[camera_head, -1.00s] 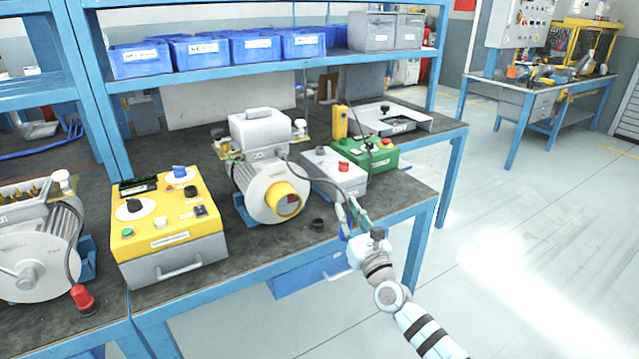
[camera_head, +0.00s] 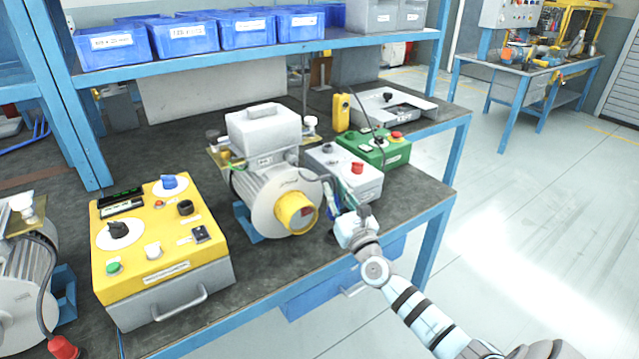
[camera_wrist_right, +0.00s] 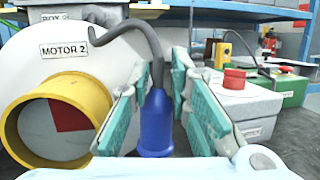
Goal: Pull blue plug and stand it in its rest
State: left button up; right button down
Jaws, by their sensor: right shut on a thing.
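The blue plug (camera_wrist_right: 156,125) stands upright between the fingers of my right gripper (camera_wrist_right: 165,95) in the right wrist view. A grey cable leaves its top and runs to the motor labelled MOTOR 2 (camera_wrist_right: 75,60). My right gripper (camera_head: 338,198) is shut on the plug, just right of the motor's yellow ring (camera_head: 296,213) in the head view. The plug's rest is not clearly visible; my gripper covers the bench there. My left gripper is not in view.
A grey box with a red button (camera_head: 345,178) stands close behind the gripper, with a green box (camera_head: 375,150) beyond. A yellow-topped control box (camera_head: 160,235) is left of the motor. Blue bins (camera_head: 248,31) line the shelf above. Bench at front right is bare.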

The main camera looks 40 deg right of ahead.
jog(key=shift+s+d+r, duration=0.1)
jog(key=shift+s+d, duration=0.05)
jog(key=shift+s+r, duration=0.15)
jog(key=shift+s, duration=0.15)
jog(key=shift+a+r, duration=0.25)
jog(key=shift+a, duration=0.05)
jog(key=shift+w+a+p, duration=0.1)
jog(key=shift+w+p, duration=0.15)
jog(key=shift+p, duration=0.4)
jog(key=shift+f, duration=0.25)
jog(key=f+b, duration=0.1)
jog(key=b, duration=0.1)
jog(key=f+b, duration=0.2)
jog(key=shift+s+f, duration=0.2)
jog(key=shift+f, duration=0.1)
jog(key=shift+w+f+b, duration=0.1)
jog(key=shift+f+b, duration=0.2)
jog(key=shift+f, duration=0.05)
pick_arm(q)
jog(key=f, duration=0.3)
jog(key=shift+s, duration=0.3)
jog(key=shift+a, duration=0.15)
pick_arm(e)
jog(key=shift+r, duration=0.1)
